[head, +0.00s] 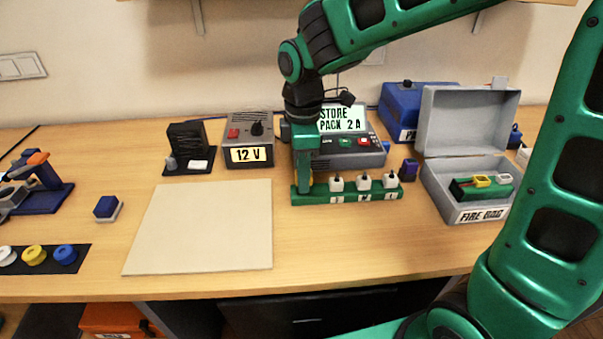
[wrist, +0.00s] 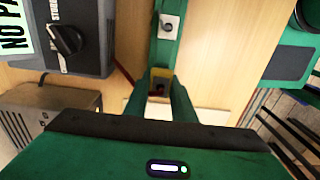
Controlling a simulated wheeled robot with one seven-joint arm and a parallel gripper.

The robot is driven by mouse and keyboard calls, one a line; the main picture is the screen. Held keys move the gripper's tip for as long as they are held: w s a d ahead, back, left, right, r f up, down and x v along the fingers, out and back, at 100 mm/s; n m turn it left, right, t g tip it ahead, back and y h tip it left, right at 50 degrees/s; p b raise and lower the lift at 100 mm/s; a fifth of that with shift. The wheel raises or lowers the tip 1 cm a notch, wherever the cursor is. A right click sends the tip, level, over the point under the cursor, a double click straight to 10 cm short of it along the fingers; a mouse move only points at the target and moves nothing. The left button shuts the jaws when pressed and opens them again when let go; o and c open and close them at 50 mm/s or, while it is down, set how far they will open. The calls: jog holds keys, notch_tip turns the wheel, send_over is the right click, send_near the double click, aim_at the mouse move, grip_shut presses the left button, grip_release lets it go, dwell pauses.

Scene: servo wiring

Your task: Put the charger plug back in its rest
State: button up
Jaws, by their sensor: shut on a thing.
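My gripper (head: 303,190) points down at the left end of a green bar (head: 345,197) that carries several white plugs, in the head view. In the wrist view my gripper (wrist: 160,90) is shut on a small yellow piece with a dark middle (wrist: 160,84), probably the charger plug, at the end of the green bar (wrist: 164,55). I cannot tell whether it is seated in the bar or just above it. The charger (head: 350,150), a grey box with a lit screen, stands right behind.
A 12 V box (head: 250,140) stands left of my gripper. An open grey fire bag box (head: 468,195) with a green pack (head: 470,189) stands to the right. A pale mat (head: 205,225) lies clear at front left.

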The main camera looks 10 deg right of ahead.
jog(key=shift+f, duration=0.8)
jog(key=o, duration=1.1)
jog(key=shift+o, duration=0.2)
jog(key=shift+r, duration=0.1)
notch_tip(320, 180, up, 11)
jog(key=shift+f, duration=0.2)
